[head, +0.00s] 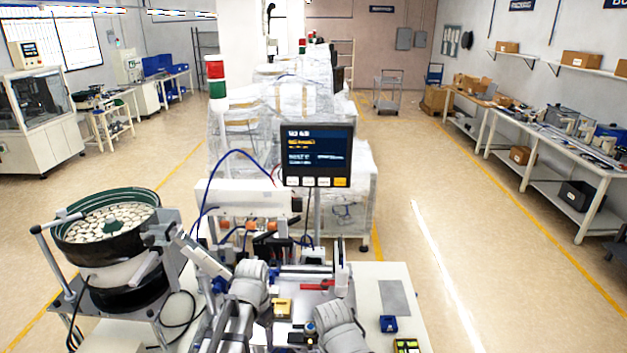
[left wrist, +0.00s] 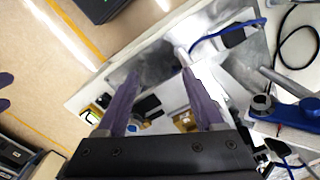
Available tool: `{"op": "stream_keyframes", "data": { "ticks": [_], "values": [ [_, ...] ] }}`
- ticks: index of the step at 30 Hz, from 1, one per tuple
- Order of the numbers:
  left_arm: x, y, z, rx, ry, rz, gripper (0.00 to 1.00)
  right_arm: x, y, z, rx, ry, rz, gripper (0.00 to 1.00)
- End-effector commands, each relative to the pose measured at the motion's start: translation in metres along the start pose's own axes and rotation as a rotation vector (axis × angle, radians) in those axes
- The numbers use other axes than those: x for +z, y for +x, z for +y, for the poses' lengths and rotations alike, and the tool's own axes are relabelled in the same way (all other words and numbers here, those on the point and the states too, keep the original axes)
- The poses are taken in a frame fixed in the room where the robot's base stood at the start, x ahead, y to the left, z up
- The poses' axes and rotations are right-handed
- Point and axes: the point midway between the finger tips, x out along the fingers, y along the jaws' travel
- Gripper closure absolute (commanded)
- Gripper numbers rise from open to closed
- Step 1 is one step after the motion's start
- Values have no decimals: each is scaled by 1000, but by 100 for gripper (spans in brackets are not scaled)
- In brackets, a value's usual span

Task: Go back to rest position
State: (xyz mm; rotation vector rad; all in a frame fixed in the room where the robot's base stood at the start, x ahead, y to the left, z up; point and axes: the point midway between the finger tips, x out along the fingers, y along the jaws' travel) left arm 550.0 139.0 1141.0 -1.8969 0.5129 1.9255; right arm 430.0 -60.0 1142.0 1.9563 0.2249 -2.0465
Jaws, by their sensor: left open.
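My left gripper (left wrist: 158,85) is open in the left wrist view. Its two purple fingers stand well apart with nothing between them, above the worktable (left wrist: 97,92). In the head view grey arm parts of mine cover the front of the worktable (head: 392,275), and the left gripper's fingers are hard to make out there. At the left edge of the left wrist view two purple tips show, cut off by the frame. They look like my right gripper, but its jaws cannot be judged.
A bowl feeder (head: 110,195) full of pale round parts stands left of the worktable. A screen (head: 317,155) stands behind it. The floor (head: 480,270) to the right is clear.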

Motion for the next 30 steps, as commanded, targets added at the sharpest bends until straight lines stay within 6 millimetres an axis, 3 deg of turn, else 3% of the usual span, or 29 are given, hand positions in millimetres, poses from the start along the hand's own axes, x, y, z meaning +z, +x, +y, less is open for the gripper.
{"op": "stream_keyframes", "data": {
  "ticks": [1,8,16,21,30],
  "values": [
    [4,14,10,-3,-6,-4,31,-1,14,-1,0,-1,0,50],
    [18,56,49,-18,-59,-22,31,-3,56,-5,1,-2,1,50],
    [48,122,109,-55,-157,-44,31,-8,123,-11,2,-5,2,50],
    [58,139,127,-72,-196,-50,31,-9,140,-13,2,-7,2,50],
    [60,140,131,-76,-209,-52,31,-9,140,-13,2,-7,2,50]
  ]
}}
